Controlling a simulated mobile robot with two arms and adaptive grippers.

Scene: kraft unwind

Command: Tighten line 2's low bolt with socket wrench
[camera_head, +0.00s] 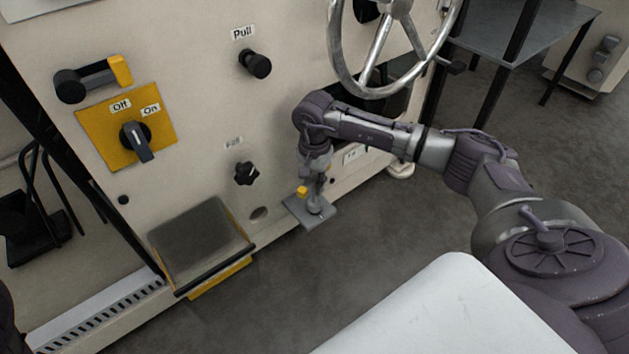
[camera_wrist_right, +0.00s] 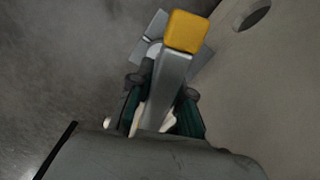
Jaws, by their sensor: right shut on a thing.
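My right gripper (camera_head: 318,178) reaches down at the lower part of the cream machine front. It is shut on the socket wrench, a grey bar with a yellow end (camera_head: 302,191); in the right wrist view the wrench (camera_wrist_right: 172,80) lies between the two dark green fingers. Below it a small grey plate (camera_head: 296,208) sticks out low from the machine, and it also shows in the right wrist view (camera_wrist_right: 203,57). A round grey piece stands on the plate under the gripper; I cannot tell if it is the bolt or the wrench's socket. My left gripper is out of view.
A handwheel (camera_head: 335,55) hangs above my right forearm. A black knob (camera_head: 246,173), a yellow Off/On switch panel (camera_head: 95,125) and a grey step-like box (camera_head: 200,240) are to the left. A white surface (camera_head: 440,310) fills the lower front. Grey floor lies open between.

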